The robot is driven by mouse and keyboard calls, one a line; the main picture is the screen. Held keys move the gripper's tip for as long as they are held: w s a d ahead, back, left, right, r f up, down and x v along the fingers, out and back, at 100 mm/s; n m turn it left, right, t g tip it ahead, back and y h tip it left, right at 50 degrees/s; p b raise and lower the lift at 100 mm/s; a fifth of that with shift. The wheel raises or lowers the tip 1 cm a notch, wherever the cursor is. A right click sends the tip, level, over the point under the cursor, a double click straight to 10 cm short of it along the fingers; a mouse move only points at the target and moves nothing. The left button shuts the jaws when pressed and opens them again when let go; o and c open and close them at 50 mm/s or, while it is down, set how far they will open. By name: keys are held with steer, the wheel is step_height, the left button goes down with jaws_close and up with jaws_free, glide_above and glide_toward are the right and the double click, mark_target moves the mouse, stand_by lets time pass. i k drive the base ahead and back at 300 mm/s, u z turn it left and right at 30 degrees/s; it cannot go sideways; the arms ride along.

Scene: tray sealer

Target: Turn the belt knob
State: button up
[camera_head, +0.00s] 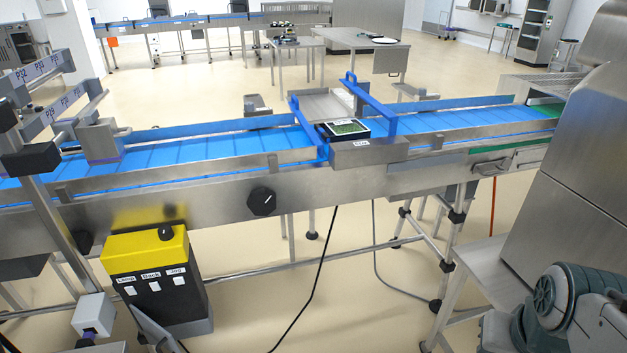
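A round black knob (262,201) with a light mark on its face sits on the steel side rail of the blue conveyor belt (220,147). It faces me, and nothing covers it. A smaller black knob (165,232) stands on top of a yellow and black control box (150,258) with several labelled switches, at the lower left. Part of my arm shows at the lower right, well away from both knobs. My gripper is not in the picture.
A tray with green contents (346,129) is on the belt by a blue frame (371,101). A large steel machine (570,200) stands at the right. Posts with labelled signs (42,150) rise at the left. Cables hang below the conveyor, over open floor.

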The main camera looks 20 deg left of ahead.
mark_target(263, 201)
steer(key=u, duration=0.15)
steer(key=i, duration=0.65)
steer(key=u, duration=0.9)
steer(key=i, duration=0.35)
steer(key=u, duration=0.25)
